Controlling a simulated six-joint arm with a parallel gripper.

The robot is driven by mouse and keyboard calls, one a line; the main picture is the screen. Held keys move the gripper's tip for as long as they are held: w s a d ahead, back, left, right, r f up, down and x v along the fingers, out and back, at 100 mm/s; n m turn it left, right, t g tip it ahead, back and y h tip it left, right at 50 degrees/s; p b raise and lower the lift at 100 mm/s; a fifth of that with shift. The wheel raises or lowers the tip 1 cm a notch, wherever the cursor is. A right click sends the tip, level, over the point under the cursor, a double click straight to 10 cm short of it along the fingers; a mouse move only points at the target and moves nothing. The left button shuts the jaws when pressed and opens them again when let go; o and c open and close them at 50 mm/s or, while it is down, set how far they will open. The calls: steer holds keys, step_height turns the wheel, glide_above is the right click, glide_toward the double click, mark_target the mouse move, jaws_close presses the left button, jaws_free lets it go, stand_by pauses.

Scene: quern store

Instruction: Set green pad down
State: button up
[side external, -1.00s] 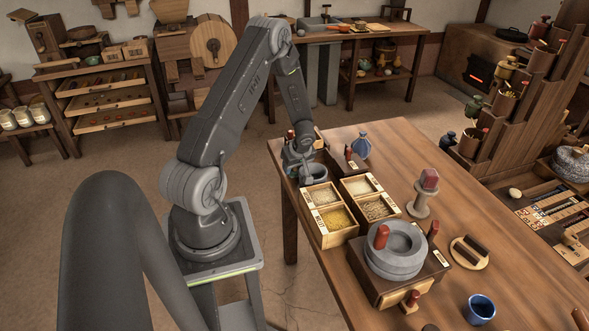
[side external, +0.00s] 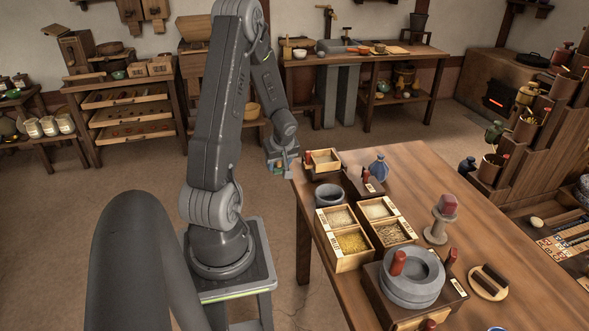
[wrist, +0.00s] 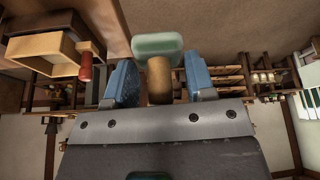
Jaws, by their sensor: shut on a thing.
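In the wrist view the green pad (wrist: 157,45) is a pale green block on the end of a tan, cork-like handle (wrist: 159,80). My gripper (wrist: 160,84) has its two blue fingers on either side of that handle, shut on it. The pad sticks out beyond the fingertips, with nothing seen touching it. In the side view my gripper (side external: 282,168) hangs just left of the far left corner of the wooden table (side external: 450,190). The pad is too small to make out clearly there.
Near that corner stand a pale wooden box (side external: 333,168) with a red handle, a dark grey bowl (side external: 328,195) and a blue bottle (side external: 378,170). Grain boxes (side external: 352,262) and a grey quern (side external: 412,290) are nearer. The table's right part is largely clear.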

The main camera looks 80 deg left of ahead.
steer(key=shift+s+a+r, duration=0.1)
steer(key=shift+s+r, duration=0.2)
steer(key=shift+s, duration=0.25)
steer(key=shift+r, duration=0.35)
step_height(320, 180, up, 5)
steer(key=shift+f, duration=0.2)
steer(key=w+m+t, duration=0.2)
steer(key=w+m, duration=0.4)
steer(key=w, duration=1.2)
steer(key=shift+d, duration=0.4)
steer(key=w+d+m, duration=0.1)
steer(key=w, duration=0.2)
steer(key=w+d+m+t, duration=0.1)
steer(key=w+d, duration=0.1)
steer(key=w, duration=0.2)
steer(key=w+d+m+h, duration=0.1)
steer(key=w+d+m, duration=0.1)
steer(key=w, duration=0.2)
steer(key=shift+w+d+f, duration=0.1)
steer(key=shift+w+d, duration=0.1)
steer(key=shift+w, duration=0.05)
steer(key=w+d+m+t+h, duration=0.15)
steer(key=w+d+m, duration=0.25)
steer(key=w+d, duration=0.45)
steer(key=f, duration=1.5)
steer(key=shift+w+a+f, duration=0.25)
steer(key=shift+w+f, duration=0.1)
steer(key=shift+w, duration=0.05)
